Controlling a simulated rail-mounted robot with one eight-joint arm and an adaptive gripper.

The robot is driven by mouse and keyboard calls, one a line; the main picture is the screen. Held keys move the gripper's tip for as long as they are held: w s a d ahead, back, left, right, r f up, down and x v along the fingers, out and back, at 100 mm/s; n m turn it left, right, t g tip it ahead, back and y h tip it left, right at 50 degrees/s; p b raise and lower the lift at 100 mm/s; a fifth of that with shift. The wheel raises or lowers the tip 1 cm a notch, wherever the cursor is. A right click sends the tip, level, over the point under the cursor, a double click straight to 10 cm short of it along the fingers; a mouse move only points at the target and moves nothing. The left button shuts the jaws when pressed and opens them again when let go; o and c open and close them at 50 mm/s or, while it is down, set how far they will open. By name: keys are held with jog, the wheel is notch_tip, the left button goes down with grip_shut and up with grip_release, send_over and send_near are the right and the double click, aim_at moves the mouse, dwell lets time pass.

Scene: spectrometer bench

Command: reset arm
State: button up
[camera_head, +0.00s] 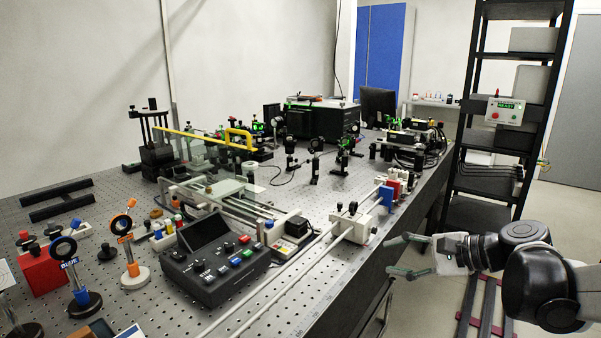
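My gripper (402,256) is at the lower right, beyond the right edge of the optical bench and over the floor side. Its two fingers point left toward the bench edge and stand apart, with nothing between them. My arm reaches in from the right edge of the picture, with its black joints in the lower right corner. The gripper appears clear of the bench (330,290), though the exact gap cannot be told.
A black control box (215,262) stands on the bench front. A white carriage block (354,224) sits on a rail near the bench's right edge. Optical mounts, including an orange ring mount (130,240), fill the left. A black shelf rack (510,110) stands behind my arm.

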jog(key=s+r+n+h+p, duration=0.2)
jog(key=s+n+h, duration=0.3)
jog(key=s, duration=0.4)
jog(key=s+r+n+h+p, duration=0.2)
jog(key=s+n+h+p, duration=0.3)
jog(key=s, duration=0.5)
jog(key=shift+a+n+g, duration=0.3)
jog(key=shift+n, duration=1.1)
jog(key=shift+f, duration=0.1)
